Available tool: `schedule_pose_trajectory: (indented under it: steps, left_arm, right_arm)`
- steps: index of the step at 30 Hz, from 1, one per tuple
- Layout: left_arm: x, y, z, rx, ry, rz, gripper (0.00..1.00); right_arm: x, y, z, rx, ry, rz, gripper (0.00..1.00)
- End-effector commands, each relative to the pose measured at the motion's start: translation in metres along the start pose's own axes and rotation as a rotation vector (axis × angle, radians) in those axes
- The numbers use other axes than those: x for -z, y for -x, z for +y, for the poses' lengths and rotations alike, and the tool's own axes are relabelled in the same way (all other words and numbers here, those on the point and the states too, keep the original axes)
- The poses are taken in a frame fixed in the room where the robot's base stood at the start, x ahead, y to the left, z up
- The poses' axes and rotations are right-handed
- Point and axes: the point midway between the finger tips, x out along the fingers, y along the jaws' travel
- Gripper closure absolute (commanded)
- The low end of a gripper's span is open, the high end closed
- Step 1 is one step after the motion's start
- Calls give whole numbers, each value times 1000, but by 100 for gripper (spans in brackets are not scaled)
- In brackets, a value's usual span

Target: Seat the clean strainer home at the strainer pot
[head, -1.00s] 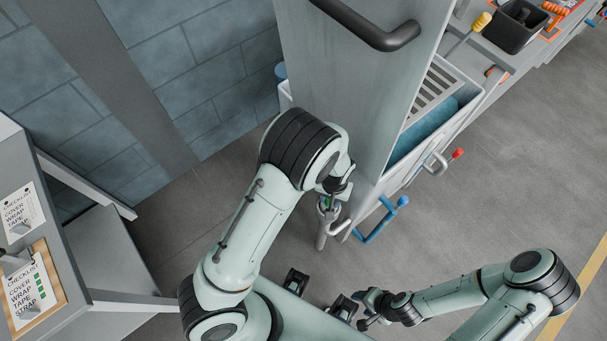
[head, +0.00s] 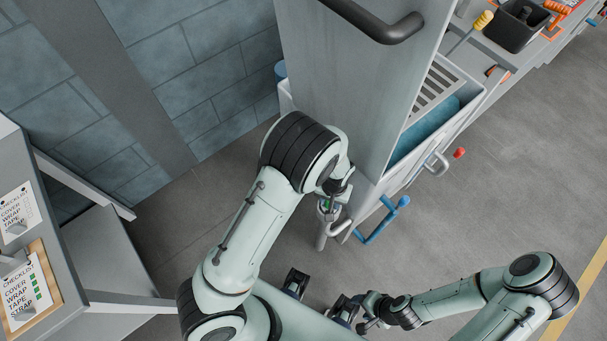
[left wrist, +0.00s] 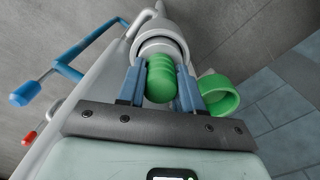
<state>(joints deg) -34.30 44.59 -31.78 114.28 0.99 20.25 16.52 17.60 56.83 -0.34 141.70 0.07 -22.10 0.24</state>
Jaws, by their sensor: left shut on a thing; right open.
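My left gripper (left wrist: 162,88) is shut on a green ribbed grip, which I take to be the clean strainer's end (left wrist: 161,80). The grip lines up with the round mouth of a pale grey pot (left wrist: 160,45), which I take to be the strainer pot. How far the strainer sits inside is hidden. A green hollow cap (left wrist: 219,93) is beside the pot's mouth, right of the fingers. In the head view the pot (head: 324,233) is low at the cabinet's near corner, and my left arm covers most of the grip. My right gripper (head: 364,320) is open and empty, low over the floor.
A blue-handled lever (head: 382,219) and a red knob (head: 459,153) stick out near the pot. A tall grey panel with a black handle (head: 388,32) rises behind my left arm. Checklist boards (head: 27,290) are at left. Floor at right is clear.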

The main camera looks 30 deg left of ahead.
Motion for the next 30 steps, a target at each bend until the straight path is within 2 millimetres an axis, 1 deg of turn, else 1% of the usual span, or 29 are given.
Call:
schedule_pose_trajectory:
  steps: [21, 22, 23, 24, 30]
  left_arm:
    - [0, -15, 0, 0, 0, 0, 100]
    - [0, -15, 0, 0, 0, 0, 58]
    - [0, -14, 0, 0, 0, 0, 49]
    - [0, -14, 0, 0, 0, 0, 36]
    - [0, -14, 0, 0, 0, 0, 35]
  right_arm:
    - [-2, -11, 5, -2, -2, -5, 45]
    - [-2, -11, 5, -2, -2, -5, 45]
    - [-2, -11, 5, -2, -2, -5, 45]
    - [-2, -11, 5, -2, -2, -5, 45]
    - [-2, -10, 4, -2, -2, -5, 45]
